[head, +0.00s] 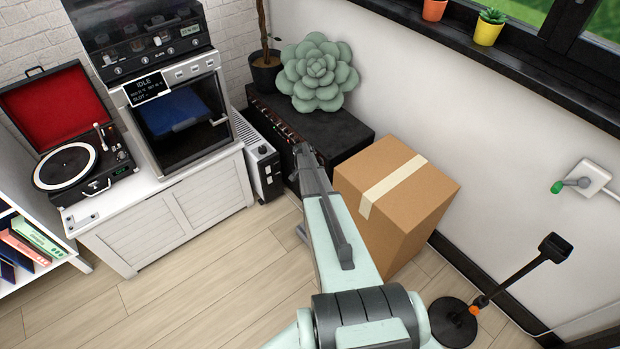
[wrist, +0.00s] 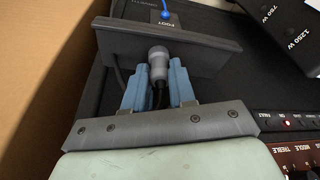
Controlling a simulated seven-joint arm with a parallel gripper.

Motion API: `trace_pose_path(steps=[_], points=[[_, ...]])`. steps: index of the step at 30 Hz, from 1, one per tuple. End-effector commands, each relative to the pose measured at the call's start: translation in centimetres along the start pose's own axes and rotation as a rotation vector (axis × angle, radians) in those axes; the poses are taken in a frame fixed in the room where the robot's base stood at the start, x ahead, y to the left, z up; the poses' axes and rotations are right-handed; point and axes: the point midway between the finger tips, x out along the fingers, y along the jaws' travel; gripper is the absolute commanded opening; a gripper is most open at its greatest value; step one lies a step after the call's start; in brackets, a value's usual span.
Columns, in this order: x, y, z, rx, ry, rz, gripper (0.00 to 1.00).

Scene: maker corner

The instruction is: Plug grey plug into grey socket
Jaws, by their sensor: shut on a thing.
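In the wrist view, my gripper (wrist: 158,80) has its blue fingers closed around a grey plug (wrist: 157,63) with a dark cable trailing between the fingers. The plug's front end is at the face of a dark grey panel (wrist: 205,58). I cannot tell whether it is seated or only touching. No grey socket shows; the plug covers that part of the panel. In the head view, my gripper (head: 303,152) is at the front of a black amplifier (head: 345,133), and the plug is too small to make out.
A blue connector (wrist: 165,15) sits above the plug, near a "FOOT" label. A black box marked with watts (wrist: 285,28) is at the upper right. A cardboard box (head: 400,190) stands close right of my arm. A white heater (head: 262,165) is to the left.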

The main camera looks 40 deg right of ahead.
Motion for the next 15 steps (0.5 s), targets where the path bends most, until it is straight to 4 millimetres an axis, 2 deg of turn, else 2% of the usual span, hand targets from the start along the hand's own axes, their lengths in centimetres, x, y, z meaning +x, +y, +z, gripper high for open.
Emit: trace_pose_path(steps=[8,11,15], points=[[-0.4,-0.1,0.2,0.000,0.000,0.000,0.00],[-1.3,-0.3,0.6,0.000,0.002,0.002,0.00],[-3.5,-0.2,-0.1,0.001,0.002,0.000,0.00]])
